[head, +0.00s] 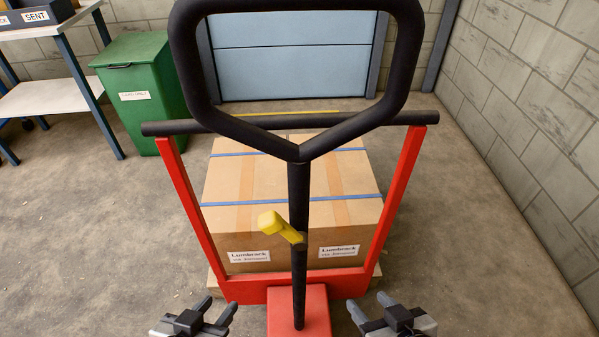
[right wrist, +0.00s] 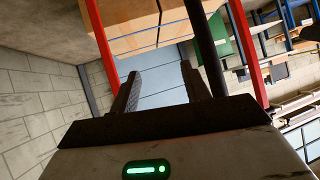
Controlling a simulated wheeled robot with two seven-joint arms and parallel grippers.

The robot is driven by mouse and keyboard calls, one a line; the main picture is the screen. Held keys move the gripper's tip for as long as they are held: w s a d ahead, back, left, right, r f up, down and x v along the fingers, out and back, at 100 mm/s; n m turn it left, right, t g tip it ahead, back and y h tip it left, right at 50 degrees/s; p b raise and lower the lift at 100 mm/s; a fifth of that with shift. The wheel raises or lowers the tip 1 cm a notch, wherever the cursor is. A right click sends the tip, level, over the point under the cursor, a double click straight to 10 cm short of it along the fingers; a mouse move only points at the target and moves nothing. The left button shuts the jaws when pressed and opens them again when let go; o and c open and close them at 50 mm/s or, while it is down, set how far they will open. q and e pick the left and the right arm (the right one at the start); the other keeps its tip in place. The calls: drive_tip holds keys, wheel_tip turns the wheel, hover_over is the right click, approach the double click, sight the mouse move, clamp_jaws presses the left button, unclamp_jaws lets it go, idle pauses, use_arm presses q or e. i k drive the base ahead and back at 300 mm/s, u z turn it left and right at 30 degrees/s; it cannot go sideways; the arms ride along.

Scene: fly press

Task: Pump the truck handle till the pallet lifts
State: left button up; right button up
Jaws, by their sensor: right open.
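The truck handle (head: 299,230) is a black shaft with a large black loop at its top, upright in the middle of the head view. A yellow lever (head: 279,226) sits on the shaft. The red truck frame (head: 400,205) stands behind it, with a red base block (head: 314,312) at the shaft's foot. Cartons (head: 235,185) with blue straps rest on a wooden pallet (head: 212,290), mostly hidden. My left gripper (head: 220,308) is open and empty, low left of the shaft. My right gripper (head: 370,308) is open and empty, low right of it; its fingers also show in the right wrist view (right wrist: 160,85).
A green bin (head: 140,85) and a table (head: 60,30) with a dark tray stand at the back left. A block wall (head: 530,90) runs along the right. A blue-grey door panel (head: 290,60) is behind. The floor on both sides of the truck is clear.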

sight(185, 16)
drive_tip(key=k, duration=1.15)
drive_tip(key=z, duration=0.35)
drive_tip(key=i, duration=0.75)
drive_tip(key=u, duration=0.4)
